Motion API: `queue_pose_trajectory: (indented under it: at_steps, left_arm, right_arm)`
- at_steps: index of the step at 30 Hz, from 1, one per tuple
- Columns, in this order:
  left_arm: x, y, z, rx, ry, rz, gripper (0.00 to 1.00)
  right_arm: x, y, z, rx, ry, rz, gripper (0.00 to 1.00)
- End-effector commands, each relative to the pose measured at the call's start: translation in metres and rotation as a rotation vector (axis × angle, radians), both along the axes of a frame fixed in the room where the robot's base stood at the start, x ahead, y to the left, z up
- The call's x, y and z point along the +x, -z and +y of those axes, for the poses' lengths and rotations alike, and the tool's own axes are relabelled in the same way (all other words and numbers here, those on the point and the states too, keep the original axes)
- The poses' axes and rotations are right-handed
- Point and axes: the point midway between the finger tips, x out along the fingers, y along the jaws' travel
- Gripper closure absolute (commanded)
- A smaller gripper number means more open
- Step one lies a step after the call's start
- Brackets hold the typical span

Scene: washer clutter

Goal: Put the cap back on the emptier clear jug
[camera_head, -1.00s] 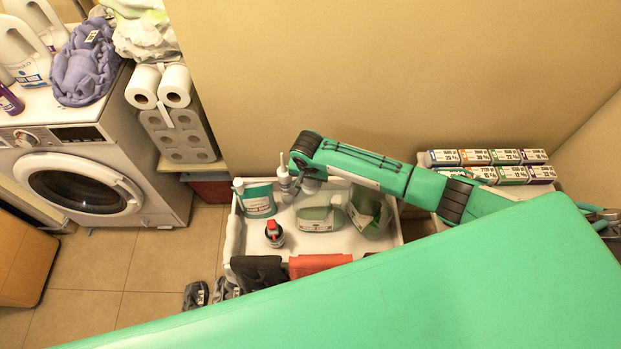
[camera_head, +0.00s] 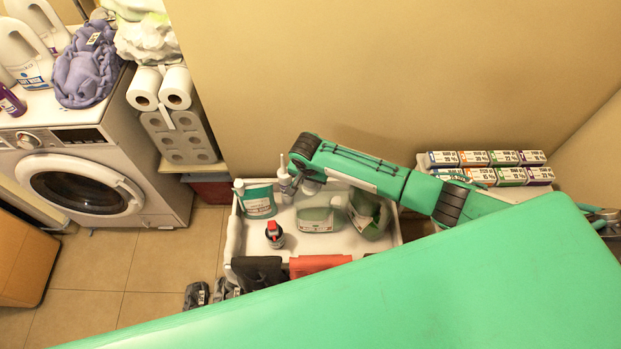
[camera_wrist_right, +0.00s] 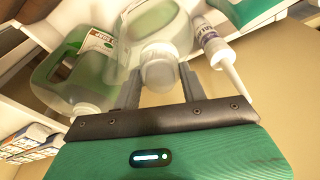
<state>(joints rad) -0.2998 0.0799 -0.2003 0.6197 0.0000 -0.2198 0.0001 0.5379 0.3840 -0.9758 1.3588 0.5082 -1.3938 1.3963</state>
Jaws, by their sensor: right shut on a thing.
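A clear jug with pale green liquid (camera_head: 315,216) stands in the white tray; its upper part fills the top middle of the right wrist view (camera_wrist_right: 150,22). A second clear jug with green liquid (camera_head: 368,214) stands to its right; it shows at left in the wrist view (camera_wrist_right: 62,75). My right gripper (camera_wrist_right: 160,82) is shut on the white cap (camera_wrist_right: 158,76). The cap lines up with the middle jug's neck; I cannot tell whether it is seated. In the head view the fingers are mostly hidden under my wrist. My left gripper is not in view.
The white tray (camera_head: 233,238) also holds a teal-labelled bottle (camera_head: 258,200), a nozzle bottle (camera_head: 286,182) close to my wrist and a red-topped bottle (camera_head: 274,235). Small boxes (camera_head: 500,160) stand at right. The washer (camera_head: 95,180) is at left.

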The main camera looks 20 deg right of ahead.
Motion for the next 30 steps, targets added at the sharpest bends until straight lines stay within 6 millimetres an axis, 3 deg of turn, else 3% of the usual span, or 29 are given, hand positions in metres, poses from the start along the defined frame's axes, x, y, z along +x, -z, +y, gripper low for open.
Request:
queue_pose_trajectory:
  at_steps: [30]
  left_arm:
    - [0.0, -0.054, 0.0, 0.0, 0.0, 0.0, 0.2]
  right_arm:
    - [-0.001, -0.002, 0.001, 0.0, 0.569, 0.005, 0.78]
